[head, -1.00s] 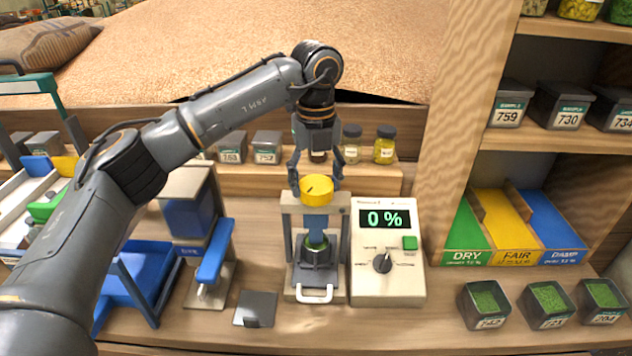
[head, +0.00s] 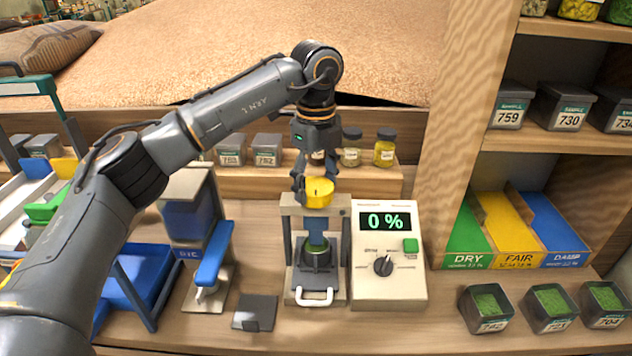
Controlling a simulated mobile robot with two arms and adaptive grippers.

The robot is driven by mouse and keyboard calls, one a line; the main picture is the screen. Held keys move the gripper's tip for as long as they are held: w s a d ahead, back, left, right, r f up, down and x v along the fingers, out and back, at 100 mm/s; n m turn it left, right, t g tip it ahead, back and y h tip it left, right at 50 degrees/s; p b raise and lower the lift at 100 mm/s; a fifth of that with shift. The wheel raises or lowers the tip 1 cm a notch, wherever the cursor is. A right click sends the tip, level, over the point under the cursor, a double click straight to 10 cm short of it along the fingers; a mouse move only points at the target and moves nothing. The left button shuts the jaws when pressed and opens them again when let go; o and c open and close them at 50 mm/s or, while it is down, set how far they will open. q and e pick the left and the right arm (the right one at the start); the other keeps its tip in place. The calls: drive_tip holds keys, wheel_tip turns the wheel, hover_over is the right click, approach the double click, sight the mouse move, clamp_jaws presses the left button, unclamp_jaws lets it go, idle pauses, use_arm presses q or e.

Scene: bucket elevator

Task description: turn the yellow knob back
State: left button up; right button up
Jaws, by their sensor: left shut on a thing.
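The yellow knob (head: 319,194) sits on top of a grey press frame (head: 290,240) in the middle of the bench. A dark mark shows on the knob's top. My left gripper (head: 314,187) points down from above and is shut on the knob. One finger shows at the knob's left and back; the other is mostly hidden. My right gripper is not in view.
A cream meter (head: 388,285) reading 0 % stands close at the press's right. A blue-handled device (head: 190,220) stands at its left. A flat grey plate (head: 255,312) lies in front. Jars (head: 384,148) stand on a ledge behind. Sample tubs (head: 483,307) sit at right.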

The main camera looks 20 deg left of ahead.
sight(316, 186)
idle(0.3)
use_arm(q)
drive_tip(key=o, duration=1.1)
drive_tip(key=shift+o, duration=0.2)
drive_tip(key=shift+r, duration=0.1)
wheel_tip(316, 186, up, 12)
